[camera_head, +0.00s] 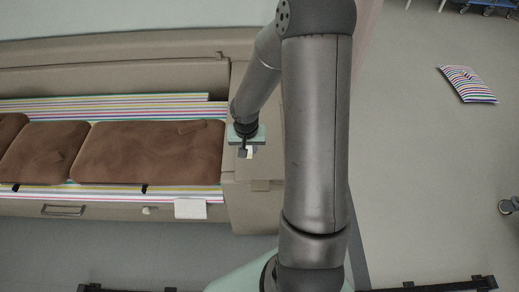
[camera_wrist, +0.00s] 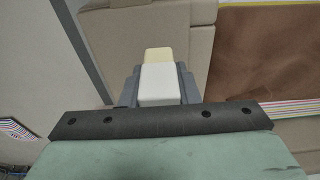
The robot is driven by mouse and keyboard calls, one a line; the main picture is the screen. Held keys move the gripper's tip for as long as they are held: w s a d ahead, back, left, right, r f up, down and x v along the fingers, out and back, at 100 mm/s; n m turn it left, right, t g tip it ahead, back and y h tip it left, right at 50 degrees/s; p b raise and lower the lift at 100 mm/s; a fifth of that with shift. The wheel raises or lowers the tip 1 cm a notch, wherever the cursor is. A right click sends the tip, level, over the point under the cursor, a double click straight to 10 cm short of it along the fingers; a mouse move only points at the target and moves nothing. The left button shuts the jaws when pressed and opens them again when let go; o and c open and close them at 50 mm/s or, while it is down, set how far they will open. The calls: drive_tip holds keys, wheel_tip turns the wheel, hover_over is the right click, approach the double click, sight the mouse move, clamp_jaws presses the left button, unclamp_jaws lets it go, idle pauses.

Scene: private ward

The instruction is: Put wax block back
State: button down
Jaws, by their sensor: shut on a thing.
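A pale block, which I take to be the wax block (camera_wrist: 158,54), is between the dark fingers of my gripper (camera_wrist: 159,76) in the wrist view. Its far part is cream; the part nearer the camera is white, and I cannot tell whether both are one piece. My gripper is shut on it. In the head view my gripper (camera_head: 245,151) is over the beige end section of the sofa, right of the brown cushions, and a small pale bit of the block (camera_head: 250,153) shows there. I cannot tell whether the block touches the surface below.
A beige sofa (camera_head: 255,206) with brown cushions (camera_head: 150,153) and striped fabric runs along the left. A white cloth or paper (camera_head: 190,209) hangs on its front. A striped pillow (camera_head: 467,84) lies on the open floor at right.

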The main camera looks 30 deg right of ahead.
drive_tip(key=w+d+f, duration=0.1)
drive_tip(key=d+f, duration=0.1)
drive_tip(key=w+d+f, duration=0.1)
drive_tip(key=f, duration=0.1)
drive_tip(key=w+d+f, duration=0.2)
drive_tip(key=shift+d+f+p, duration=0.3)
drive_tip(key=shift+d+f, duration=0.05)
drive_tip(key=shift+f, duration=1.55)
drive_tip(key=shift+f+b, duration=0.2)
drive_tip(key=shift+b, duration=0.2)
drive_tip(key=c, duration=1.1)
unclamp_jaws()
